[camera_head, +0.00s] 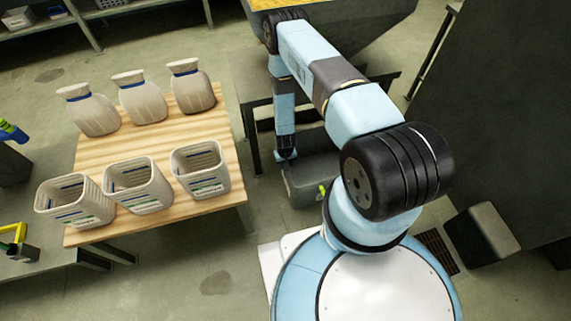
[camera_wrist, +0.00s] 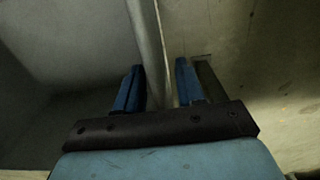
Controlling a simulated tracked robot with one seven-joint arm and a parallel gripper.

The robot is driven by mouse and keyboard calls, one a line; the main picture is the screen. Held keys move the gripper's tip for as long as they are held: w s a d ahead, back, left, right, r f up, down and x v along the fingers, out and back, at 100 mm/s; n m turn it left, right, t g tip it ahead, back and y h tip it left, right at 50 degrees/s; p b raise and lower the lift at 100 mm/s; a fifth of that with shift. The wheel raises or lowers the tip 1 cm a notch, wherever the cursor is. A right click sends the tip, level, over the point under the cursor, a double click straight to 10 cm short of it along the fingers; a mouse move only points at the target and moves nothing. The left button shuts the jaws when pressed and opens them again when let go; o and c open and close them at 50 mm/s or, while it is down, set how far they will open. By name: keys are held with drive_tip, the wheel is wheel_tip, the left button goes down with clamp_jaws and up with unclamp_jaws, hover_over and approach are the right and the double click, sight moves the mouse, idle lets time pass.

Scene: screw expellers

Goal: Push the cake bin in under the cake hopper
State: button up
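The dark grey cake bin (camera_head: 317,180) stands on the floor in the head view, at the front of a dark stand. My arm hides its right part. A grey hopper with yellow contents (camera_head: 345,32) is at the top; I cannot tell whether it is the cake hopper. My gripper (camera_head: 286,156) points down at the bin's left wall. In the wrist view my gripper's blue fingers (camera_wrist: 160,84) are apart, one each side of the bin's pale rim (camera_wrist: 155,50). I cannot tell whether they press on it.
The dark stand (camera_head: 258,100) is behind the bin. A wooden table (camera_head: 150,192) to the left carries several tied sacks (camera_head: 142,98) and white baskets (camera_head: 137,187). A dark grey block (camera_head: 483,235) and a large dark panel (camera_head: 490,120) are at right. Floor between table and bin is clear.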

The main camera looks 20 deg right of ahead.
drive_tip(key=shift+c, duration=0.4)
clamp_jaws()
idle(0.9)
